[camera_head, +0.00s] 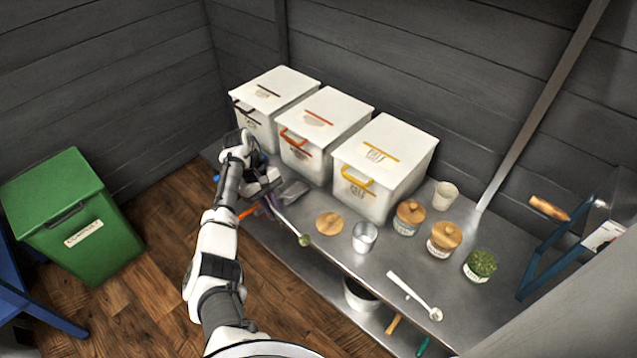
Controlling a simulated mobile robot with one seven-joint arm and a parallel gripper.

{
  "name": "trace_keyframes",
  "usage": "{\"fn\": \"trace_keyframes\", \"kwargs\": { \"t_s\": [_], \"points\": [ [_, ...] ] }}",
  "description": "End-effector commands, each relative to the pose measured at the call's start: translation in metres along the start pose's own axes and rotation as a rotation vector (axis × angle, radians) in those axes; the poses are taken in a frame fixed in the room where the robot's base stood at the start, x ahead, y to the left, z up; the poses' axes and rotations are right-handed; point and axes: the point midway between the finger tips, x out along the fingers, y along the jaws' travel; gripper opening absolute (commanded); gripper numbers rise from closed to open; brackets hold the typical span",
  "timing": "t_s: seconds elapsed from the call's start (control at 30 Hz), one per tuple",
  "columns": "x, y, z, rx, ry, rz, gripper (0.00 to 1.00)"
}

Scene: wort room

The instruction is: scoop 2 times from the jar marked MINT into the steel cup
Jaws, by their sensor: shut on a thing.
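My gripper (267,197) is shut on the handle of a long scoop (288,222), above the left part of the steel counter. The scoop's bowl (304,240) holds a small green heap and is to the left of the steel cup (364,237), apart from it. The cup stands upright; its inside is too small to read. An open jar (480,266) full of green leaves stands to the right; its label is too small to read. A round wooden lid (329,223) lies flat on the counter between scoop and cup.
Two jars with wooden lids (409,218) (444,240) stand between cup and open jar. A pale cup (445,195) stands behind them. A white spoon (415,297) lies at the front. Three white bins (385,165) line the back. A green bin (75,215) stands on the floor.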

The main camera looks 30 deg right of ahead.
Motion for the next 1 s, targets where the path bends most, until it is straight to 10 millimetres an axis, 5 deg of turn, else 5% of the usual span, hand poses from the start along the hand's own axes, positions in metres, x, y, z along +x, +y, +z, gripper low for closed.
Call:
{"fn": "trace_keyframes", "kwargs": {
  "t_s": [0.1, 0.33, 0.53, 1.0],
  "points": [
    [-0.009, 0.052, 0.026, -0.085, -0.009, 0.048, 0.00],
    [0.002, 0.113, 0.061, -0.216, -0.011, 0.119, 0.00],
    [0.011, 0.127, 0.069, -0.253, -0.009, 0.138, 0.00],
    [0.036, 0.128, 0.056, -0.253, 0.002, 0.138, 0.00]
  ]
}}
